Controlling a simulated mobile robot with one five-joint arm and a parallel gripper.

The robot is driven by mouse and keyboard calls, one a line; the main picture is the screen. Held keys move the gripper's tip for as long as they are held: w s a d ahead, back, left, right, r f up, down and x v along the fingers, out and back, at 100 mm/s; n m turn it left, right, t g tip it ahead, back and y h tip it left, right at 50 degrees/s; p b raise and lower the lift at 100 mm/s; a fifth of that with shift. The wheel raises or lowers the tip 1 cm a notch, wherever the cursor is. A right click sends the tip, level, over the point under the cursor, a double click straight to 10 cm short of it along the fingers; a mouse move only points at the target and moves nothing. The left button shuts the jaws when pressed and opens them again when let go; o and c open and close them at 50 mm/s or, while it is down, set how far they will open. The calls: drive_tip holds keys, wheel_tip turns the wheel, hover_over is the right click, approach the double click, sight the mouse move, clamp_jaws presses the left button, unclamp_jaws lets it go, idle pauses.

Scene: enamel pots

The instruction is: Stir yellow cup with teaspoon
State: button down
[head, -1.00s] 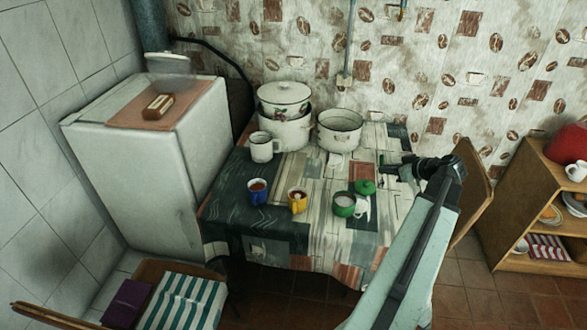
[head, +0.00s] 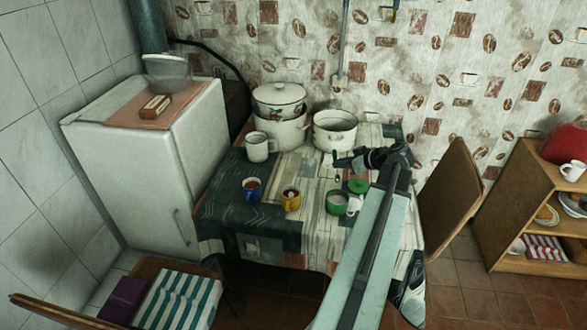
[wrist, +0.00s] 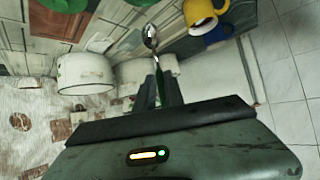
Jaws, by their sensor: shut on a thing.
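The yellow cup (head: 291,201) stands upright near the front of the table, with brown contents and a pale spot inside. It also shows at the top right of the wrist view (wrist: 203,16). My gripper (head: 340,160) is above the table, to the right of and behind the yellow cup, apart from it. In the wrist view my gripper (wrist: 156,88) is shut on the teaspoon (wrist: 151,38), whose shiny bowl points away from the fingers. The teaspoon also shows small below my gripper in the head view (head: 338,178). The handle's end is hidden between the fingers.
A blue cup (head: 252,188) stands left of the yellow cup. A white mug (head: 258,148), stacked pots (head: 279,132) and an open pot (head: 335,133) stand behind.

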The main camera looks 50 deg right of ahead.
sight(296, 188)
drive_tip(key=w+a+f+n+y+b, duration=0.2)
drive_tip(key=w+a+n+y, duration=0.1)
drive_tip(key=w+a, duration=0.85)
drive_tip(key=f+b, duration=0.9)
drive_tip(key=b, duration=0.1)
drive_tip(key=shift+d+f, duration=0.25)
drive_tip(key=shift+f, duration=0.1)
